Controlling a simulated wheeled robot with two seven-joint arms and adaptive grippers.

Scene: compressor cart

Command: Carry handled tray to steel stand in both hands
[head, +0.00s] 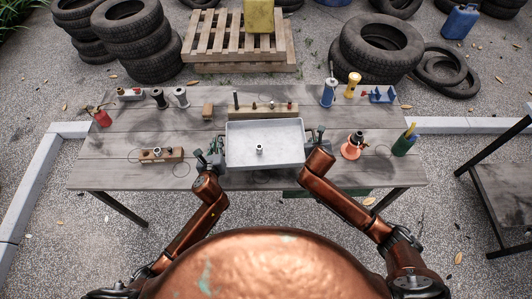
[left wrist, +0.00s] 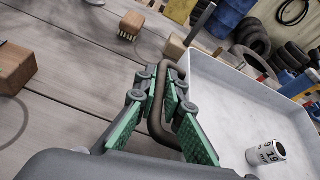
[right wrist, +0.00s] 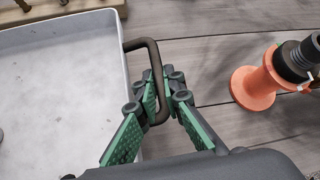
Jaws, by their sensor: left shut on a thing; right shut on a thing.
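The handled tray (head: 285,132) is a pale grey shallow tray with a dark bar handle at each end. It is at the middle of the wooden table, and a small labelled can (head: 259,149) stands in it. My left gripper (head: 208,160) is shut on the tray's left handle (left wrist: 157,100). My right gripper (head: 317,140) is shut on the right handle (right wrist: 158,85). I cannot tell whether the tray touches the table. The steel stand (head: 500,185) is at the right edge of the head view, partly cut off, with a dark flat top.
On the table (head: 110,170), a wooden block with fittings (head: 160,155) lies left of the tray. An orange spool-like item (head: 352,147) and a green container (head: 405,141) stand right. A wooden rack (head: 262,111) is just behind. Open floor separates table and stand.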

